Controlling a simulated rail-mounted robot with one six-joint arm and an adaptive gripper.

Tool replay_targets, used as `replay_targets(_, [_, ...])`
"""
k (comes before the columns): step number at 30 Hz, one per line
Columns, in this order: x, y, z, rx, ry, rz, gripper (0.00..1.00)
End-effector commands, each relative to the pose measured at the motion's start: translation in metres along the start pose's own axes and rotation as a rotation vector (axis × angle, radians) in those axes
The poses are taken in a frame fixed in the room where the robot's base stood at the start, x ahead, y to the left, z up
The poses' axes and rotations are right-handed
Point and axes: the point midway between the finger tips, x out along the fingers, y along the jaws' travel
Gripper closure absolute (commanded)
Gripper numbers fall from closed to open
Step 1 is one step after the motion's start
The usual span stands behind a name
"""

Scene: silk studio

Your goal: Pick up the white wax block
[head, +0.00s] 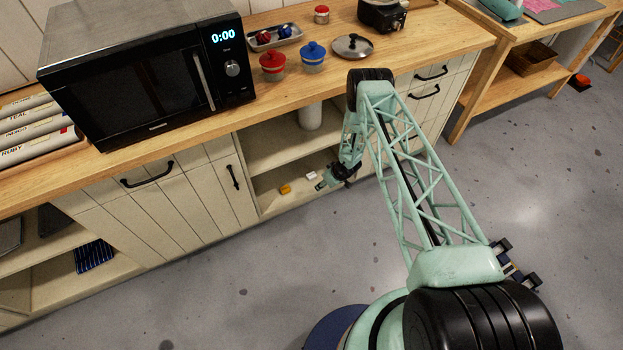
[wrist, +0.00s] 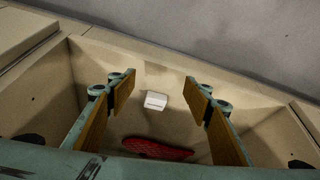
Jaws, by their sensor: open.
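The white wax block (head: 311,175) lies on the low shelf of the open cabinet bay. In the wrist view the white wax block (wrist: 155,101) lies flat on the beige shelf surface, seen between the two fingers. My gripper (head: 321,184) is just right of the block in the head view. In the wrist view my gripper (wrist: 160,79) is open, with its tan-padded fingers spread on both sides of the block and nothing held. The fingers look apart from the block; the exact height above it is hard to tell.
A yellow block (head: 285,189) lies left of the white one. A dark red textured object (wrist: 156,148) lies near the block in the wrist view. The upper shelf (head: 270,151) bears a white cylinder (head: 310,116). The wooden counter (head: 300,85) is above.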

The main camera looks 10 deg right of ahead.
Motion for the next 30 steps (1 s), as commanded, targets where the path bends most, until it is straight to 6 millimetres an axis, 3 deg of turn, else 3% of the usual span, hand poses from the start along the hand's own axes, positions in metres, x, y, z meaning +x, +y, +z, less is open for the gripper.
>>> replay_targets(30, [0.013,0.000,-0.025,0.000,0.000,0.001,0.54])
